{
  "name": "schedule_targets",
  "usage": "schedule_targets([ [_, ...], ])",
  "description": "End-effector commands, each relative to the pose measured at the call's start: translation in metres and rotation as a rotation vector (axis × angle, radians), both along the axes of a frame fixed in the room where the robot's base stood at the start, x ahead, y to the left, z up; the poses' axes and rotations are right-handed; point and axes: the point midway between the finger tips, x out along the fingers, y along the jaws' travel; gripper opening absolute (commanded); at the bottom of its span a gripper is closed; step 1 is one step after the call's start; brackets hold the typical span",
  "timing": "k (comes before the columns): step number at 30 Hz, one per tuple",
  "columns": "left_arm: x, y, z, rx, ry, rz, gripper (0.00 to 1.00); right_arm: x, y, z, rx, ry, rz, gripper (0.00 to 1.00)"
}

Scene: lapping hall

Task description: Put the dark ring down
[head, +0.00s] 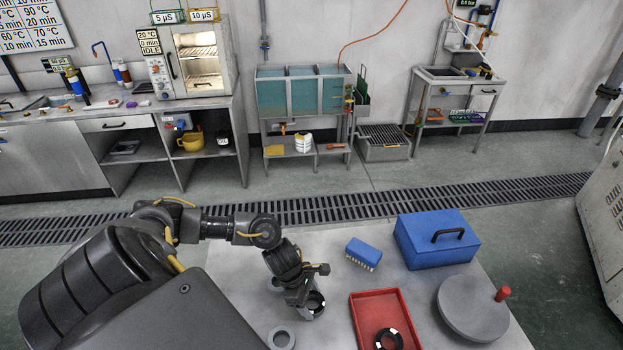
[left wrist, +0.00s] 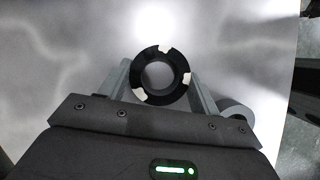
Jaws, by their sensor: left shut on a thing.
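My left gripper (head: 308,297) is shut on a dark ring (head: 318,308) over the pale tabletop (head: 240,255). In the left wrist view the dark ring (left wrist: 163,98) shows white marks on its face and sits between the two fingers of the gripper (left wrist: 160,80). I cannot tell whether the ring touches the table. Another dark ring (head: 378,341) with light marks lies in the red tray (head: 362,312) to the right. My right gripper is not in view.
A grey ring (head: 281,347) lies near the gripper. A blue brush (head: 363,252), a blue case (head: 420,258) and a round grey plate with a red knob (head: 465,308) stand to the right. Bare table lies between the gripper and the brush.

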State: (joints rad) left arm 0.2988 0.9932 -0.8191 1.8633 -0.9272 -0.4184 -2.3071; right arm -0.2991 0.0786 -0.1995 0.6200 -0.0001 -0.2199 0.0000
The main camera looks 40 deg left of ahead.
Motion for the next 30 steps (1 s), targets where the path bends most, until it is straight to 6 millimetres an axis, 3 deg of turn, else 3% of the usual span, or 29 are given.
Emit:
schedule_targets([
  [5,0.001,0.0,0.007,0.0,-0.003,-0.001,0.31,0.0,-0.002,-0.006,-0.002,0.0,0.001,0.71],
  [10,0.002,0.001,0.028,0.002,-0.01,-0.005,0.31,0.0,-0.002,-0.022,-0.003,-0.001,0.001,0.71],
  [18,-0.022,0.052,0.089,0.01,-0.003,0.0,0.31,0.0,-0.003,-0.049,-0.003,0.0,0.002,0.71],
  [24,-0.039,0.088,0.104,0.008,0.002,0.002,0.31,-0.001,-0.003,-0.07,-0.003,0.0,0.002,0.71],
  [30,-0.049,0.11,0.117,0.005,0.001,0.001,0.31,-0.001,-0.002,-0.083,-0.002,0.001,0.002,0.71],
])
